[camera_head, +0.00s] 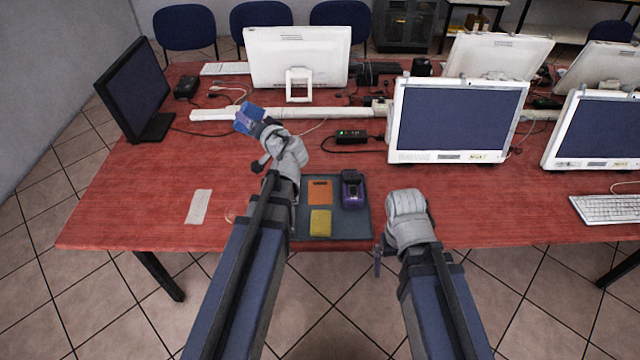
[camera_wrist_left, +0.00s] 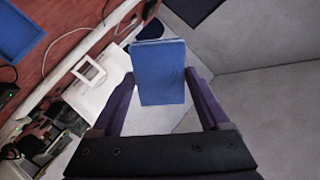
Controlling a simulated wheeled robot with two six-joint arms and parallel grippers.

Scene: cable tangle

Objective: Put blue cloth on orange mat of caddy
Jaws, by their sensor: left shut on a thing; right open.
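The blue cloth (camera_head: 247,118) is a small folded block held up over the back left of the red table. In the left wrist view the cloth (camera_wrist_left: 160,75) sits between the two fingers of my left gripper (camera_wrist_left: 165,88), which is shut on it. My left gripper (camera_head: 258,126) is well behind and left of the caddy (camera_head: 347,227). The caddy is a dark grey tray at the table's front edge. Its orange mat (camera_head: 320,193) is bare where it shows. My right gripper (camera_head: 380,258) is open and empty, just right of the caddy at the table's front edge.
A yellow block (camera_head: 320,223) and a dark purple device (camera_head: 353,189) occupy other parts of the caddy. A black adapter (camera_head: 351,137) lies behind it.

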